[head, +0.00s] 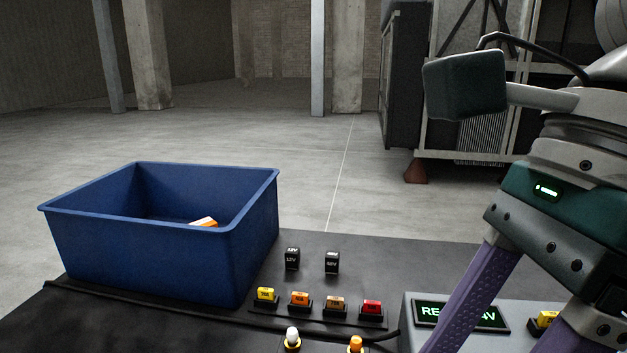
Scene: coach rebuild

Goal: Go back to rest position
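My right gripper (505,335) comes in from the right edge, with a dark green body and two purple fingers pointing down. The fingers are spread wide apart with nothing seen between them, so it is open. Their tips run out of the bottom of the picture. The gripper is in front of a grey box (408,325) with a green-lit display (428,312), and one finger hides part of the lettering. My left gripper is not in view.
A blue bin (160,250) with an orange and white piece (205,223) inside stands at the left on the dark bench (400,258). Several coloured fuses, such as a red one (372,307), stand in a row. Two black blocks (292,259) (332,262) stand behind them.

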